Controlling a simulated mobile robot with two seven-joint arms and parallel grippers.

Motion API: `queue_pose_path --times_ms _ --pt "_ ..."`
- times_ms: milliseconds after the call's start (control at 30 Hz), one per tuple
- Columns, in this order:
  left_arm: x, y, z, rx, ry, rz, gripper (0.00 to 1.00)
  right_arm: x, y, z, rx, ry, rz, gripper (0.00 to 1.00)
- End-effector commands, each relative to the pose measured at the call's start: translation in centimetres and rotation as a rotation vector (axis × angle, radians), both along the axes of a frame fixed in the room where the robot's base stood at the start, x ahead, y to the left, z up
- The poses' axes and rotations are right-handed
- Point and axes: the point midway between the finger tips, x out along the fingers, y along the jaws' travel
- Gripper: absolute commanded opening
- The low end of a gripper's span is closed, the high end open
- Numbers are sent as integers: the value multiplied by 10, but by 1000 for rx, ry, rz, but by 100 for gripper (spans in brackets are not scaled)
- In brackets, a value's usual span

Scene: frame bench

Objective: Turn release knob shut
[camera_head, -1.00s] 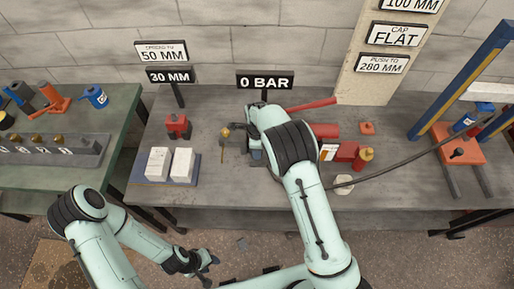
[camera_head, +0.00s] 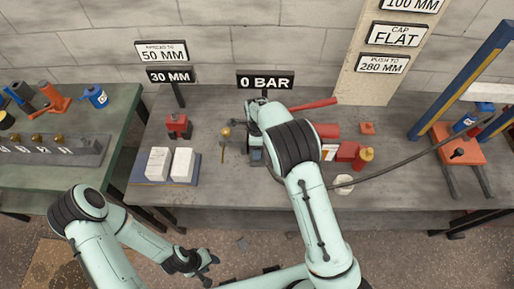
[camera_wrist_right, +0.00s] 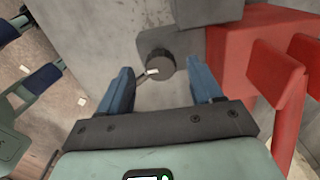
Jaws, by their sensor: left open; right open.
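In the right wrist view, a dark round knob (camera_wrist_right: 160,66) with a white mark sits on a dark square plate on a grey surface. My right gripper (camera_wrist_right: 162,78) is open, with one blue finger on each side of the knob. The fingers look apart from it, though depth is hard to judge. In the head view my right forearm covers the knob and most of the right gripper. My left gripper (camera_head: 208,269) is open and empty, low in front of the bench and far from the knob.
Red parts (camera_wrist_right: 262,60) stand close to the right finger. On the bench (camera_head: 225,180) are two white blocks (camera_head: 171,165), a slim brass-topped piece (camera_head: 225,133), a red bottle (camera_head: 364,158) and a 0 BAR sign (camera_head: 265,81). A dark hose crosses to a blue-and-orange frame at right.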

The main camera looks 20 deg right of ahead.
Motion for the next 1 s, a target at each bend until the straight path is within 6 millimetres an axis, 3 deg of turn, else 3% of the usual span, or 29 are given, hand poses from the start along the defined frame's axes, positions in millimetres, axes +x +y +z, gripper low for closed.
queue_pose_path --times_ms 300,500,667,1000 --pt "5 0 6 0 -6 0 43 2 1 75 2 -7 0 65" --pt "8 0 9 0 -10 0 43 1 1 105 0 -5 1 65" --pt "9 0 9 0 -10 0 43 1 0 114 0 -3 -1 65" --pt "9 0 9 0 -10 0 43 0 0 115 0 -2 -1 65"
